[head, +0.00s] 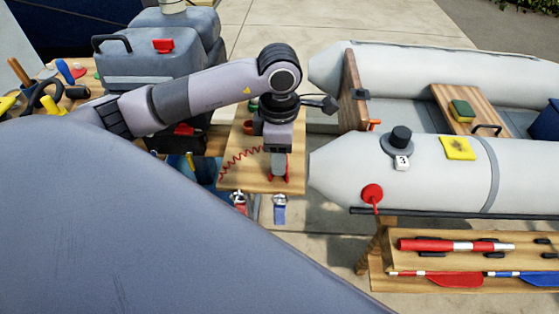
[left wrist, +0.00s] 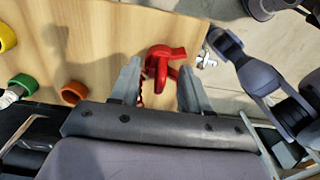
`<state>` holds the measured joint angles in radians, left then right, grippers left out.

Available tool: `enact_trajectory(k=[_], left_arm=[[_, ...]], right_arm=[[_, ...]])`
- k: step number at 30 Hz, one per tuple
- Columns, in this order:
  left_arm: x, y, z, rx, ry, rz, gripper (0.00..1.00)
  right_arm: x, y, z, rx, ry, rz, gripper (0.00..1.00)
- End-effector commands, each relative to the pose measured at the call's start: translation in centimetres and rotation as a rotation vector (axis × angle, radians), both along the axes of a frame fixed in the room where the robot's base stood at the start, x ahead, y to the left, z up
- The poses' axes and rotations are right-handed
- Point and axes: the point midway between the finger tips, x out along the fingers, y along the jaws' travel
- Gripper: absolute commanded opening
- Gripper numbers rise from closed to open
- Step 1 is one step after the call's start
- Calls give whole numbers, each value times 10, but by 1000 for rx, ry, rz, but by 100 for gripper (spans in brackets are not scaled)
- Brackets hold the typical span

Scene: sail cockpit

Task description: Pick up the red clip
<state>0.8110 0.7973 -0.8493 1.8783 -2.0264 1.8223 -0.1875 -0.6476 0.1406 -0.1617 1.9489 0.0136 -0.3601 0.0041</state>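The red clip (left wrist: 165,62) lies on a wooden board (left wrist: 95,50), near the board's edge. In the left wrist view it sits between the two fingertips of my left gripper (left wrist: 160,78), with a visible gap on each side. That gripper is open and points down at the clip. In the head view the left gripper (head: 279,170) hangs over the wooden board (head: 235,183), and red parts of the clip show around its fingers. A red coiled cord (head: 238,160) runs beside the gripper. My right gripper is not in view.
A grey inflatable boat (head: 340,170) lies to the right. A wooden rack (head: 400,260) with a red and white flare is at lower right.

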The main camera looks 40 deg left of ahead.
Motion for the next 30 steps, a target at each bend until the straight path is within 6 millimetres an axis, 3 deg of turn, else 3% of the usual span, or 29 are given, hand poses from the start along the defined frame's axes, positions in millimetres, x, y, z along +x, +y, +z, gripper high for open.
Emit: enact_trajectory(k=[1,4,14,20,26,30], left_arm=[[0,0,0,0,0,0,31],[0,0,0,0,0,0,0],[0,0,2,-1,-1,0,0],[1,0,14,0,-4,1,0],[2,0,53,-1,-8,0,0],[1,0,98,1,-10,0,0]], right_arm=[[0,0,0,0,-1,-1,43],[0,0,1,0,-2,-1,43],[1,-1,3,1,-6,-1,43],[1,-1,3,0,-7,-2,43],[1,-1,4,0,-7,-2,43],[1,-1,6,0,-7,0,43]])
